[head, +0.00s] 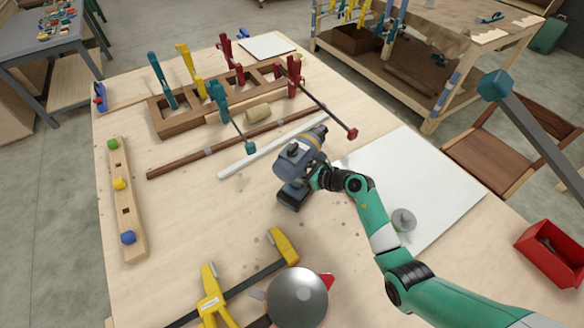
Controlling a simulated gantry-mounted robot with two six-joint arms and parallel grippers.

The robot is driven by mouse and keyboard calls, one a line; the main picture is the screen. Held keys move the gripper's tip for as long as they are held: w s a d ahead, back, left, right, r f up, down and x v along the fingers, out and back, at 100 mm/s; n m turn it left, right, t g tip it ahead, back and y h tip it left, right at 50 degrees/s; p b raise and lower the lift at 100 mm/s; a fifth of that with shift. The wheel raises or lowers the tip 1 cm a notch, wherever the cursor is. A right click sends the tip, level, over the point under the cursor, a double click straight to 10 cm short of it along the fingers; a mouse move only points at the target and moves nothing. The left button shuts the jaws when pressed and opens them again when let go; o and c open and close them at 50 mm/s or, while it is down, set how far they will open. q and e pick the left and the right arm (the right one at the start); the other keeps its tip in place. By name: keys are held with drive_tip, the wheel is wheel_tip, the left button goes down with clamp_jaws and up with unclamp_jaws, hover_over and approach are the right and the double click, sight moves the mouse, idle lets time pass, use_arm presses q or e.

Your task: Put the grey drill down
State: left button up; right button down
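The grey drill (296,160) is near the middle of the light wooden table (200,230). Its chuck points up and to the right in the picture, and its dark battery base (293,195) is at the lower end. My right gripper (315,178), on the green arm from the lower right, is at the drill's handle and appears shut on it. The fingertips are largely hidden by the drill and wrist. I cannot tell whether the base touches the table. My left gripper is not in view.
A white board (440,185) lies right of the drill, with a small grey disc (403,220) on it. A clamped wooden frame (200,112) and rods lie behind. A yellow clamp (285,246) and a silver dome (298,298) are in front. Bare table lies left of the drill.

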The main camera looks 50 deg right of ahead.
sight(303, 168)
drive_tip(key=shift+d+f, duration=0.15)
drive_tip(key=shift+f, duration=0.4)
drive_tip(key=c, duration=0.5)
unclamp_jaws()
drive_tip(key=shift+f, duration=0.25)
drive_tip(key=shift+c, duration=0.2)
drive_tip(key=o, duration=0.3)
drive_tip(key=shift+a+r, duration=0.1)
drive_tip(key=shift+a, duration=0.15)
drive_tip(key=shift+d+r, duration=0.1)
drive_tip(key=shift+r, duration=0.15)
drive_tip(key=s+r+p, duration=0.1)
drive_tip(key=s+r, duration=0.1)
drive_tip(key=shift+s+d+r+p, duration=0.15)
drive_tip(key=shift+d+r+p, duration=0.1)
drive_tip(key=shift+r+p, duration=0.1)
drive_tip(key=a+p+v, duration=0.1)
drive_tip(key=p+v, duration=0.1)
drive_tip(key=v, duration=0.7)
drive_tip(key=shift+s+d+f, duration=0.15)
drive_tip(key=shift+s+d, duration=0.05)
drive_tip(key=shift+d, duration=0.2)
